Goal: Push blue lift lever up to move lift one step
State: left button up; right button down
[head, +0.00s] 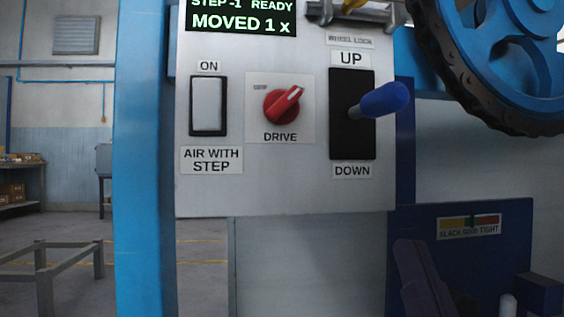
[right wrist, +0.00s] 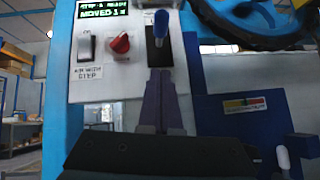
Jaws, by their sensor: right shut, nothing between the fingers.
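The blue lift lever (head: 385,99) sticks out of a black slot plate (head: 352,140) marked UP above and DOWN below. The lever is roughly mid-slot and tilts slightly upward to the right. It also shows in the right wrist view (right wrist: 161,24). My right gripper (head: 408,244) is low in the head view, below and right of the panel, apart from the lever. In the right wrist view its purple fingers (right wrist: 162,74) are together and empty, with the lever beyond their tips. The display (head: 240,17) reads "STEP -1 READY" and "MOVED 1 x". My left gripper is not in view.
The grey panel (head: 250,190) also carries a white AIR WITH STEP switch (head: 208,105) and a red DRIVE knob (head: 282,104). A blue wheel (head: 495,45) with a dark rim hangs close to the lever's upper right. A SLACK-GOOD-TIGHT gauge (head: 469,226) is at the lower right.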

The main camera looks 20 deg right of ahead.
jog(key=shift+r, duration=0.1)
jog(key=p, duration=0.2)
send_near(378, 116)
jog(key=shift+x, duration=2.9)
